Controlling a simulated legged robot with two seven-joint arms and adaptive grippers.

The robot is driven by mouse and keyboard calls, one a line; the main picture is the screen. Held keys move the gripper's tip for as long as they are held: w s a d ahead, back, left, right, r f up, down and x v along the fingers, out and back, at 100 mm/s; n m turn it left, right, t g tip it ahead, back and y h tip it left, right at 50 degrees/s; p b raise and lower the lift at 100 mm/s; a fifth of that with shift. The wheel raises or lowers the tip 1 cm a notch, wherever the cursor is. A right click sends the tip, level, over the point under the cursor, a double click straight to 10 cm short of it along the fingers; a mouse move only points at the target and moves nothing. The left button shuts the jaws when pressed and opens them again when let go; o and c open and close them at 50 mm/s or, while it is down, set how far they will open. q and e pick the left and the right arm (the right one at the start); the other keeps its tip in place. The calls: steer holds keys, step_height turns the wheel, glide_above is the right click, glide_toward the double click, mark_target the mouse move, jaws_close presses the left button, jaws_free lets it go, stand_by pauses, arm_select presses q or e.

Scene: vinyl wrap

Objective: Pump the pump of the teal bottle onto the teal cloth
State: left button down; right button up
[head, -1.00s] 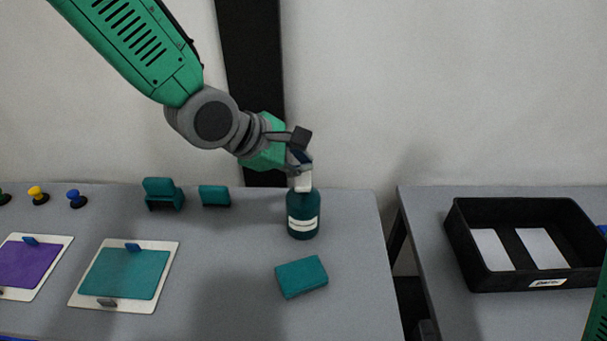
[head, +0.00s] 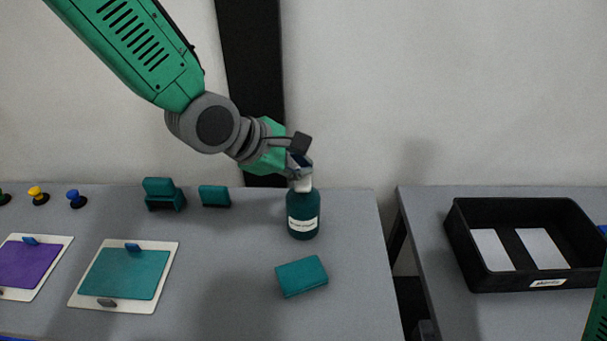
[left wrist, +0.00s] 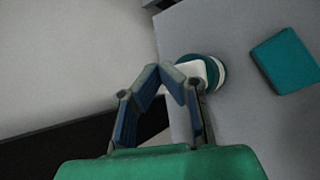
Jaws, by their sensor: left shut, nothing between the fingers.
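The teal bottle (head: 303,222) stands upright near the right edge of the table, with a white label and a white pump (head: 302,185) on top. My left gripper (head: 301,166) is shut and empty, its fingertips at the top of the pump and seemingly touching it. In the left wrist view, the closed fingertips (left wrist: 168,74) overlap the white pump head (left wrist: 188,72) and hide part of it. A teal pad, apparently the folded teal cloth (head: 302,276), lies flat in front of the bottle; it also shows in the left wrist view (left wrist: 284,61). My right gripper is not in view.
A white board with a teal sheet (head: 125,273) and another with a purple sheet (head: 30,264) lie left. Teal blocks (head: 164,194) (head: 214,196) and small knobs (head: 76,198) stand behind. A black tray (head: 460,240) with white pieces sits on the right table, across a gap.

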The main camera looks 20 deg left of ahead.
arm_select(q)
steer(key=shift+f+b, duration=0.45)
steer(key=shift+f, duration=0.45)
stand_by(0.8)
steer(key=shift+r, duration=0.15)
steer(key=shift+r+p, duration=1.15)
steer(key=shift+p, duration=0.15)
step_height(320, 180, up, 5)
steer(key=p, duration=0.5)
steer(key=shift+r, duration=0.1)
